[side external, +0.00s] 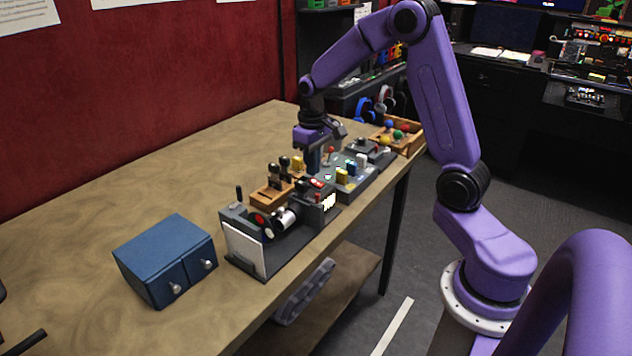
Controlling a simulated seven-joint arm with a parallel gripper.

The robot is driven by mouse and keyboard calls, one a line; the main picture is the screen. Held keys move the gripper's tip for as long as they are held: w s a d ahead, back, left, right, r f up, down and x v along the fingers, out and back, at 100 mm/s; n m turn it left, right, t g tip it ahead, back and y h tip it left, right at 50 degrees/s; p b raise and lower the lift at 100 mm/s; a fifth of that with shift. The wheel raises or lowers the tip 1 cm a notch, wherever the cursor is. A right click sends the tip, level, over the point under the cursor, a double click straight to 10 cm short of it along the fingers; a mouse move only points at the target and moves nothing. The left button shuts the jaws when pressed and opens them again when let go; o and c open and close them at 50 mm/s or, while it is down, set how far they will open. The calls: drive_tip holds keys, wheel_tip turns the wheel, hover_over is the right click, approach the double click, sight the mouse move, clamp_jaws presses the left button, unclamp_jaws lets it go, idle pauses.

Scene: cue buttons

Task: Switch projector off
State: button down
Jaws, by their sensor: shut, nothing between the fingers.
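A grey control console (360,184) with coloured buttons and small levers stands along the table's right edge. A yellow button (342,175) and a white button (362,160) show on it. My gripper (313,166) is shut and empty, pointing down at the back left side of the console. Its fingertips are low; I cannot tell whether they touch anything. A small red-topped lever (330,151) stands just right of the fingers. I cannot tell which control belongs to the projector, and no projector is recognisable.
A dark box with levers and a white panel (245,250) stands nearer the camera. A blue two-drawer cabinet (165,255) is at the front left. A wooden tray (412,146) of coloured balls is at the far end. The table (150,195) is clear on the left.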

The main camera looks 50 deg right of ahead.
sight(313, 179)
drive_tip(key=shift+f, duration=0.95)
idle(0.6)
drive_tip(key=shift+r, duration=3.55)
drive_tip(key=s+a+r+n, duration=0.1)
drive_tip(key=s+a+n, duration=0.4)
drive_tip(key=s+a, duration=0.7)
drive_tip(key=s+a+n, duration=0.2)
drive_tip(key=s+n, duration=0.1)
drive_tip(key=s, duration=0.6)
drive_tip(key=s+a+f+n, duration=0.1)
drive_tip(key=s+n, duration=0.3)
drive_tip(key=s, duration=0.4)
drive_tip(key=shift+s+a+f+n, duration=0.25)
drive_tip(key=shift+s+a+n, duration=0.1)
drive_tip(key=shift+a, duration=0.3)
